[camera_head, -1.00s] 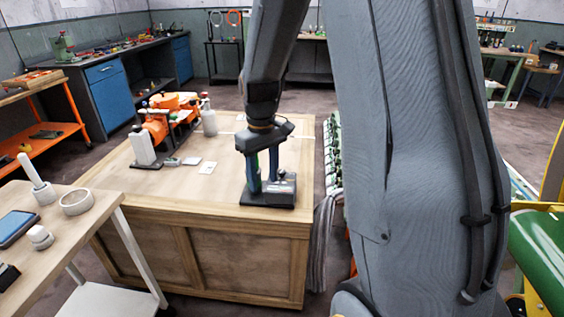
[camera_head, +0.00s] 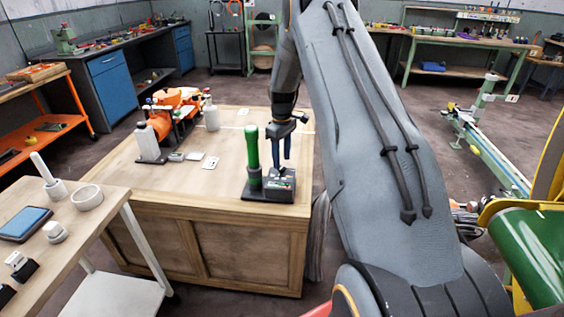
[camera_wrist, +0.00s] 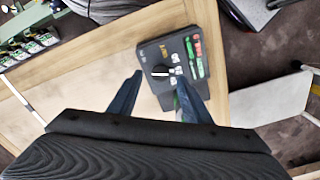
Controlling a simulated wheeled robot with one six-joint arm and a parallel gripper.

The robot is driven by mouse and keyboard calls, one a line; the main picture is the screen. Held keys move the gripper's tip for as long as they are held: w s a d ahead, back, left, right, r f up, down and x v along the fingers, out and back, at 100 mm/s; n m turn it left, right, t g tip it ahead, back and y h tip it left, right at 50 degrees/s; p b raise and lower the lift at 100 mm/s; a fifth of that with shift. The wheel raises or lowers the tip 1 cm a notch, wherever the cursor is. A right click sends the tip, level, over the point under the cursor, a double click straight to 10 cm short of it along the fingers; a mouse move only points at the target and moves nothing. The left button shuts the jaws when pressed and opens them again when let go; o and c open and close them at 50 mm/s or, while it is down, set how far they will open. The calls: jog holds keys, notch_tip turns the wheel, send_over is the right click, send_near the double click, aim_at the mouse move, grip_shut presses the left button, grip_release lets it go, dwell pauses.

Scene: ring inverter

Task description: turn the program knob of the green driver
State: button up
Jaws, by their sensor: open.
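The green driver (camera_head: 252,149) stands upright as a green cylinder on a dark base at the front right of the wooden workbench top. Its dark control box (camera_head: 281,185) sits beside it, and also shows in the wrist view (camera_wrist: 150,53). The box face has green, red and white labels. A round black knob with a white pointer line (camera_wrist: 161,73) is on this face. My gripper (camera_head: 286,158) is above the box, fingers pointing down. In the wrist view my gripper (camera_wrist: 160,85) is open, its fingers either side of the knob, apparently not touching it. The right finger partly hides the driver.
An orange machine (camera_head: 178,108) with white bottles stands at the bench's back left, small cards (camera_head: 210,163) near it. A side table (camera_head: 112,205) at left holds a blue-screened device. The bench middle is clear. A green and yellow machine (camera_head: 530,245) is at far right.

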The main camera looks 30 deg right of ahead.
aim_at(282, 168)
jog(key=shift+f+p, duration=0.3)
jog(key=shift+f, duration=1.2)
jog(key=c, duration=1)
